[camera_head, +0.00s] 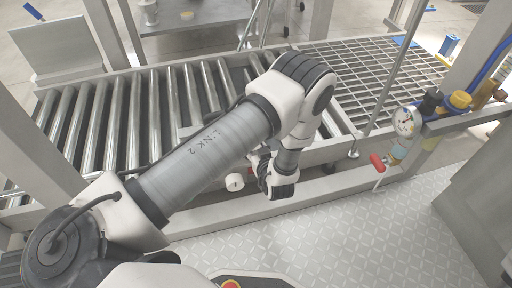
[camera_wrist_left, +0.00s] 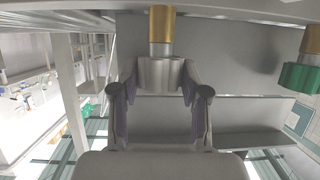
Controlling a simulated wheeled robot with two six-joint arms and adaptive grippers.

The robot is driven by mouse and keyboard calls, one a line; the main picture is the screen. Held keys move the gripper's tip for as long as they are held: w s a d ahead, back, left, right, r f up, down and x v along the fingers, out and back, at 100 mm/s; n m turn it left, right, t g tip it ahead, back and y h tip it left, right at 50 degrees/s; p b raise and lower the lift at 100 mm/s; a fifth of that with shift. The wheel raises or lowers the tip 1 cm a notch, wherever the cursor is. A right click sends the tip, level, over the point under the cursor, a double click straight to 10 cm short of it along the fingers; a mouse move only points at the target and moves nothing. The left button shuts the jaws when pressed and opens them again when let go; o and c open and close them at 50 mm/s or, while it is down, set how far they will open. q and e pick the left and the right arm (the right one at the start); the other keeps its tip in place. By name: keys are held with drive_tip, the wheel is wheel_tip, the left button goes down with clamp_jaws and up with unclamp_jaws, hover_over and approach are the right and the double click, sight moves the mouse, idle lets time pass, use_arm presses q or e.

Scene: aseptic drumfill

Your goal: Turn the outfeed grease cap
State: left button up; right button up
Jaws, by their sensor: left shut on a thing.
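A grey fluted grease cap (camera_wrist_left: 160,73) sits at the end of a brass fitting (camera_wrist_left: 161,25) in the left wrist view. My left gripper (camera_wrist_left: 160,88) is shut on this cap, with one finger on each side of it. In the head view my left gripper (camera_head: 257,163) is at the near side of the conveyor frame, largely hidden by my own wrist, and the held cap cannot be made out there. A green cap (camera_wrist_left: 299,78) on another brass fitting is apart from the gripper, to the right. My right gripper is not in view.
The roller conveyor (camera_head: 130,105) runs behind my arm, with a metal grating (camera_head: 375,75) to its right. A white round part (camera_head: 234,182) is left of the gripper. At right are a gauge (camera_head: 406,121), a red-handled valve (camera_head: 378,162) and a yellow cap (camera_head: 460,100).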

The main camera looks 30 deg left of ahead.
use_arm(q)
drive_tip(key=m+t+h+p, duration=0.2)
drive_tip(key=shift+s+a+r+m+p, duration=0.15)
drive_tip(key=shift+m+p, duration=0.15)
drive_tip(key=shift+m+t+h+p, duration=0.5)
drive_tip(key=shift+m+h+p, duration=0.3)
drive_tip(key=shift+h, duration=0.1)
drive_tip(key=shift+m+t+h, duration=0.3)
drive_tip(key=shift+m+h, duration=0.2)
drive_tip(key=shift+h, duration=0.1)
drive_tip(key=shift+p, duration=0.3)
drive_tip(key=o, duration=1.1)
drive_tip(key=shift+f, duration=0.2)
drive_tip(key=shift+o, duration=0.2)
